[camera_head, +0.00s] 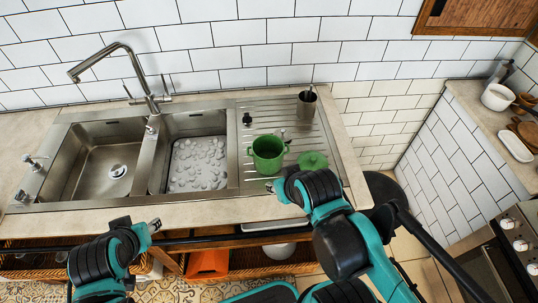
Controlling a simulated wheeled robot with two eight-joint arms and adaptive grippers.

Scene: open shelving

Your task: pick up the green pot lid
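The green pot lid (313,160) lies on the ribbed steel drainboard, just right of the green pot (267,153). The lid's lower edge is close to my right arm in the picture. My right gripper (274,186) is at the front edge of the sink unit, below the pot and to the lower left of the lid. It is small and partly hidden by its dark wrist, so its fingers are unclear. My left gripper (156,226) is in front of the counter, below the sink and far from the lid. Its finger opening is too small to tell.
A steel cup with utensils (306,104) stands at the back of the drainboard (272,112). Two basins and a tall faucet (120,62) lie to the left. An orange bin (208,263) sits under the counter. A side counter with a white pot (496,97) is at right.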

